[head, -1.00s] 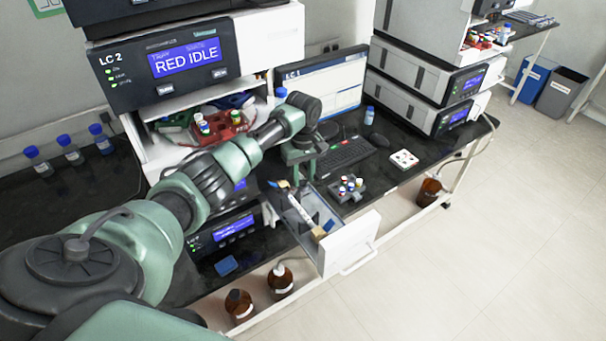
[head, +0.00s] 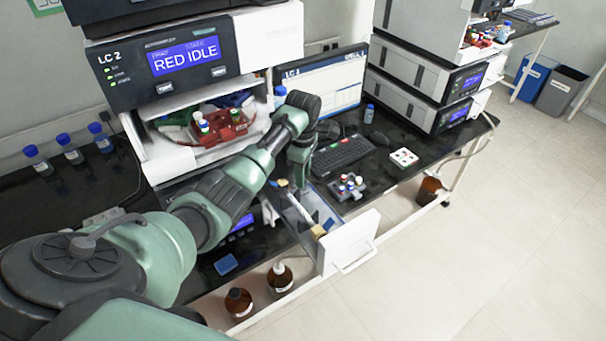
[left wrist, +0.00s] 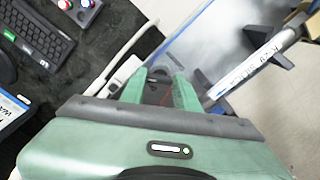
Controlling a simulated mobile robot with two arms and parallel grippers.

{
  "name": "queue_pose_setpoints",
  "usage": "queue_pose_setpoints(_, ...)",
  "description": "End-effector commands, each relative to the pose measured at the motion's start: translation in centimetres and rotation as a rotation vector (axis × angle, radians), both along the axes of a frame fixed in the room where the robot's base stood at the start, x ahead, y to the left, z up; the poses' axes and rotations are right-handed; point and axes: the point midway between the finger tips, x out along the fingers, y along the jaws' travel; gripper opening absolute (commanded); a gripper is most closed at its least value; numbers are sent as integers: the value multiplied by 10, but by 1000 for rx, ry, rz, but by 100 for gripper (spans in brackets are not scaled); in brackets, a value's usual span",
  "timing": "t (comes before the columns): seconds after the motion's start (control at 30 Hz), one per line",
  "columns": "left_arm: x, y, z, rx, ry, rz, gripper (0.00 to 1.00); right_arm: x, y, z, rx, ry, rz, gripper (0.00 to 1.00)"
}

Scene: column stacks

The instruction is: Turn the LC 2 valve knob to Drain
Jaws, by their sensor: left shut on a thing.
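The knob's pointer and any Drain label cannot be read. My right gripper is not in view.
The open drawer (head: 349,243) holds a white syringe-like tube, which also shows in the left wrist view (left wrist: 255,65). A keyboard (head: 342,156) and a small vial rack (head: 347,187) lie to the right. Brown bottles (head: 281,279) stand below the bench.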

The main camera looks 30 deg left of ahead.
Motion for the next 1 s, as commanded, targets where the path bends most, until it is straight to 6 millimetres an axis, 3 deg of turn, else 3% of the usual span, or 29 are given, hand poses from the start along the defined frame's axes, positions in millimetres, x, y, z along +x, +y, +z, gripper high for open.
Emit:
queue_pose_setpoints(0.63,0,1,0,3,1,53,0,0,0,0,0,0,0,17)
queue_pose_setpoints(0.67,0,1,0,3,1,53,34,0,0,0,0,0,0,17)
queue_pose_setpoints(0.73,0,1,0,3,1,53,53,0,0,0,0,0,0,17)
queue_pose_setpoints(1.0,0,0,0,1,0,52,53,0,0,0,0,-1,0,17)
